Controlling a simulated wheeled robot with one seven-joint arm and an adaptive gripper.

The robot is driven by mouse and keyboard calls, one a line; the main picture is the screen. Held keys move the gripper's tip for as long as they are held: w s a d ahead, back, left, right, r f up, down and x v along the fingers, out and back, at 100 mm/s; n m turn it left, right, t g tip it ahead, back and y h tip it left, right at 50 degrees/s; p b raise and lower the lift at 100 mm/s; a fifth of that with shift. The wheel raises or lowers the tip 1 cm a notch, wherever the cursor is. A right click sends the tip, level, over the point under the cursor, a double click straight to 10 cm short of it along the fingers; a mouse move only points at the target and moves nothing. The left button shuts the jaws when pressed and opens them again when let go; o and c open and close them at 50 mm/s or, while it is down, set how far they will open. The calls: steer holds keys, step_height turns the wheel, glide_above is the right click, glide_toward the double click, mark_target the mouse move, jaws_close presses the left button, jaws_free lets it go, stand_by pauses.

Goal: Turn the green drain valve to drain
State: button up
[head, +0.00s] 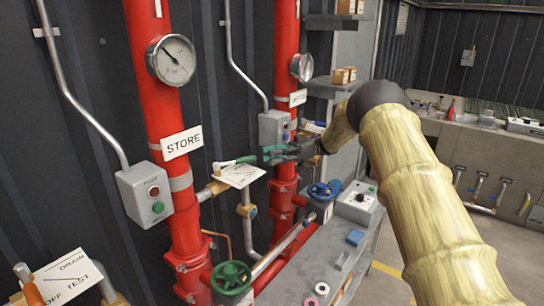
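A valve with a green lever handle (236,161) sits on a brass-ended pipe branching from the red pipe marked STORE. The lever lies roughly level and points right. A white tag plate (240,176) lies just below it; its lettering is too small to read. My gripper (266,154) reaches in from the right, its green-tipped fingers close to the lever's right end. The fingers look apart, one above the other. I cannot tell whether they touch the lever. A green handwheel (231,277) is lower down, on the red pipework.
Red pipes (157,103) with gauges stand along the dark wall. Grey button boxes (145,193) and (274,128), a second button box, flank the lever. A sign (68,277) is at lower left.

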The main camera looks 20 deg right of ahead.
steer(key=shift+t+y+b, duration=0.3)
steer(key=c, duration=0.7)
steer(key=shift+r+m+t+y+b, duration=0.3)
steer(key=shift+m+t+y+b, duration=0.1)
steer(key=shift+m+t, duration=0.2)
jaws_close()
step_height(320, 180, up, 2)
steer(key=m+t+y+b, duration=0.3)
steer(key=m+t, duration=0.2)
steer(key=t, duration=0.2)
steer(key=m+t+h+b, duration=1.15)
steer(key=m+h, duration=0.85)
steer(key=m, duration=0.8)
glide_toward(236, 162)
steer(key=s+d+f+t+p, duration=0.2)
steer(key=s+d+f, duration=0.1)
steer(key=s+d, duration=0.3)
steer(key=p+x, duration=0.3)
steer(key=x, duration=1)
steer(key=shift+w+a+f, duration=0.15)
steer(key=shift+w+f, duration=0.05)
steer(key=shift+w, duration=0.1)
